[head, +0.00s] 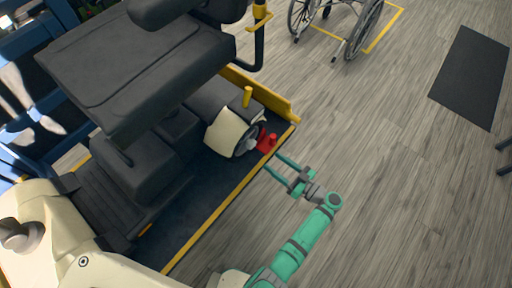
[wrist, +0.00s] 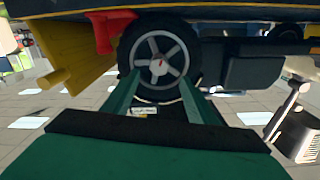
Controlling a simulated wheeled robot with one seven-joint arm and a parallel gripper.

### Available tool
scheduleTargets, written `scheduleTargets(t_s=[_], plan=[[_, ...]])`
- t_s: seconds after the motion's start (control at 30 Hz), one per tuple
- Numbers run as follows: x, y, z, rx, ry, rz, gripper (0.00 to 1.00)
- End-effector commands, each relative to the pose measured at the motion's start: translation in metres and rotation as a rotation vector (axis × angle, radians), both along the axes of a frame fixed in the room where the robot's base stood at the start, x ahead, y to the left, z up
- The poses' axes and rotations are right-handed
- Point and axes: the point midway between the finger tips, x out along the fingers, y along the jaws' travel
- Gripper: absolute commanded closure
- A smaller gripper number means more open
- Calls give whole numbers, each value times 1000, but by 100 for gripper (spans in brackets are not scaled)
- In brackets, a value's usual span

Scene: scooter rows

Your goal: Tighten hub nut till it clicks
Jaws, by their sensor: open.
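The scooter's wheel (head: 246,142) sits on the dark platform, with a cream fender over it. In the wrist view, which looks upside down, the wheel (wrist: 150,45) shows a silver spoked rim. The hub nut (wrist: 158,67) is at the rim's centre, small, with a red mark; its shape is too small to tell. My gripper (head: 273,161) is open and empty at the platform's edge, pointing at the wheel. In the wrist view my gripper (wrist: 162,88) has its fingers on either side of the lower wheel, apparently short of the hub.
A red block (head: 267,140) stands beside the wheel; it also shows in the wrist view (wrist: 110,28). A yellow post (head: 247,97) and yellow platform edge (head: 270,98) are near. A wheelchair (head: 340,22) and dark mat (head: 470,78) are farther off.

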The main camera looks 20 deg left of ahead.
Motion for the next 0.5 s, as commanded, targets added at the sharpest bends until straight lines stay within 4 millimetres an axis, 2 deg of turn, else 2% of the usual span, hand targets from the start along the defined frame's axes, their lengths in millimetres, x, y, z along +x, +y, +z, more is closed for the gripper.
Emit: scheduleTargets(t_s=[0.13, 0.23, 0.5], plan=[[5, 3, 7, 15, -25, 12, 48], [7, 13, 7, 15, -23, 14, 48], [23, 58, 6, 12, -21, 14, 48]])
